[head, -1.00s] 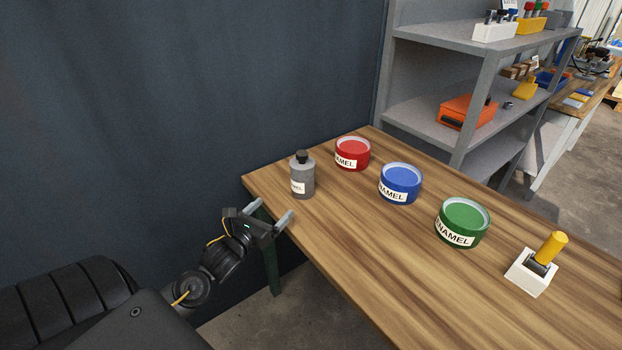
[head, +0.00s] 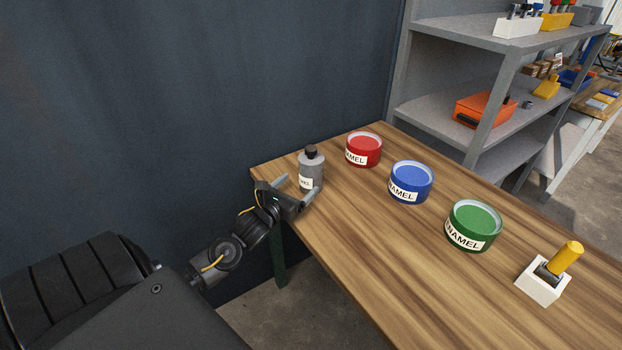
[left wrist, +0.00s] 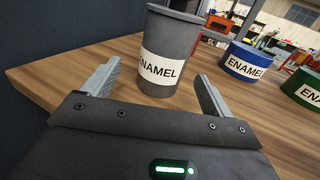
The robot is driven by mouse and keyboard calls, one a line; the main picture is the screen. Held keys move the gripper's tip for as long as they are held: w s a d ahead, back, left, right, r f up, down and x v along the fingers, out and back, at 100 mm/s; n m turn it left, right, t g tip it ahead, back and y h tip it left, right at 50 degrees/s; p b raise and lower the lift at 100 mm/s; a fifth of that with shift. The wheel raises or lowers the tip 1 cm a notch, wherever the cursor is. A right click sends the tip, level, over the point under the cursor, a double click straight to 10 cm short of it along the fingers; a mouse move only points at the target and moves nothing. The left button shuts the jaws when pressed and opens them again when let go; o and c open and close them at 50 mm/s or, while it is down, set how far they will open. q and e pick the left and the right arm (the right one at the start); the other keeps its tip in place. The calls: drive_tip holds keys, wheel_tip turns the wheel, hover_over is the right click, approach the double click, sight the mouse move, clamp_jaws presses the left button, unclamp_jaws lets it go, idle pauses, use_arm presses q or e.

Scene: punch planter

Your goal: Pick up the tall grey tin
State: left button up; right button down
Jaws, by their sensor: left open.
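The tall grey tin (head: 311,171) stands upright near the table's far left corner, with a black cap and a white label. In the left wrist view the tin (left wrist: 170,45) stands just ahead of my fingers, its label reading ENAMEL and its top cut off. My left gripper (head: 296,187) is open at the table's left edge, close in front of the tin. In the left wrist view its two fingers (left wrist: 158,84) are spread to either side of the tin's lower part, not closed on it. My right gripper is not in view.
Red (head: 364,150), blue (head: 410,182) and green (head: 473,226) enamel tins stand in a row right of the grey tin. A white holder with a yellow handle (head: 565,257) is at the right. A dark curtain (head: 190,90) hangs on the left. Grey shelves (head: 440,115) stand behind.

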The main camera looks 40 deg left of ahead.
sight(305, 181)
use_arm(q)
drive_tip(key=w, duration=0.4)
drive_tip(key=shift+d, duration=0.15)
drive_tip(key=shift+w+p, duration=0.3)
drive_tip(key=shift+w, duration=0.2)
drive_tip(key=c, duration=1.1)
drive_tip(key=shift+c, duration=1.1)
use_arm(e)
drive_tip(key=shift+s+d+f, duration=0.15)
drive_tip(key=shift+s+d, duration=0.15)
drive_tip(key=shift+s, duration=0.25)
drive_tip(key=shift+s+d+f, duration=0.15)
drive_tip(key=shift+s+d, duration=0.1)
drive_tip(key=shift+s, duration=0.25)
use_arm(q)
drive_tip(key=shift+r, duration=0.1)
